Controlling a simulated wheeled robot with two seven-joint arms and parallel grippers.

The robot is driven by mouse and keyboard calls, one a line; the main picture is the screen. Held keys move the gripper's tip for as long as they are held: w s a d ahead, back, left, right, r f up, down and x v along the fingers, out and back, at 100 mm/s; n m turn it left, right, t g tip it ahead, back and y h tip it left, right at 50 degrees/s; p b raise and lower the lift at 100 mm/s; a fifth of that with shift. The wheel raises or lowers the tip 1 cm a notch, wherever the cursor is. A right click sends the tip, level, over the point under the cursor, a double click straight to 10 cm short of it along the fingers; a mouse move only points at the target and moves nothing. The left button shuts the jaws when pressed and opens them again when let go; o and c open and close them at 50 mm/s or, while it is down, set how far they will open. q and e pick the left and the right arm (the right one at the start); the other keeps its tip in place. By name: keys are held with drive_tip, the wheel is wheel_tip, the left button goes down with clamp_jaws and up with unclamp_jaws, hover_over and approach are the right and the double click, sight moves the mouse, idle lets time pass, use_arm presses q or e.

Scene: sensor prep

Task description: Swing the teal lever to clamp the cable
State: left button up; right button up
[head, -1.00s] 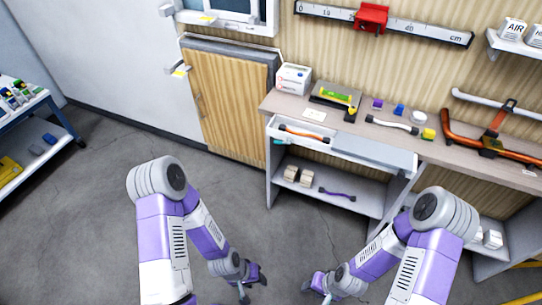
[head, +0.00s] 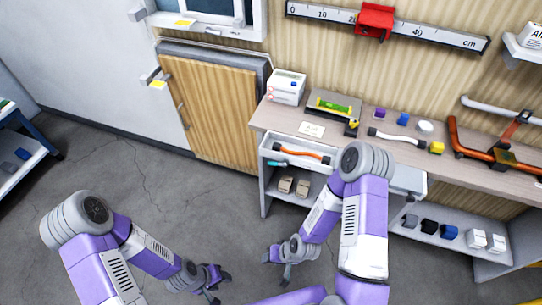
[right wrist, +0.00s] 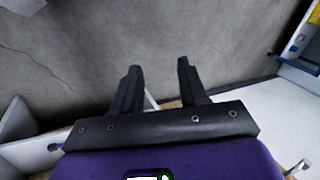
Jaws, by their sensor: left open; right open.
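A small teal piece (head: 276,150), which looks like the lever, shows at the left end of the white open-topped tray (head: 266,153) at the bench's front. An orange cable with dark ends (head: 303,153) lies in the tray beside it. Whether the cable sits in a clamp is too small to tell. My left gripper (head: 220,287) is open and empty, low over the floor. My right gripper (head: 275,270) is open and empty, below and in front of the bench; its spread fingers also show in the right wrist view (right wrist: 158,72). My right arm hides the tray's right part.
The bench top (head: 273,118) carries a white box (head: 287,87), a green level (head: 331,106), a white cable (head: 395,137) and a yellow block (head: 436,148). Orange pipework (head: 480,155) is at right. Beige blocks (head: 293,186) sit on the lower shelf. Floor at left is clear.

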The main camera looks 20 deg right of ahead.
drive_tip(key=w+r+m+t+p, duration=0.1)
drive_tip(key=w+r+t, duration=0.1)
drive_tip(key=w, duration=0.2)
drive_tip(key=m+t+h+p, duration=0.4)
drive_tip(key=m+t, duration=0.5)
drive_tip(key=t, duration=0.5)
approach(278, 163)
drive_tip(key=a+f, duration=0.1)
use_arm(q)
drive_tip(key=r, duration=0.5)
drive_tip(key=shift+s+r+b, duration=0.1)
drive_tip(key=shift+s+b, duration=0.1)
drive_tip(key=shift+b, duration=0.1)
use_arm(e)
drive_tip(key=w, duration=0.8)
drive_tip(key=shift+w+a+m, duration=0.2)
drive_tip(key=shift+m, duration=0.1)
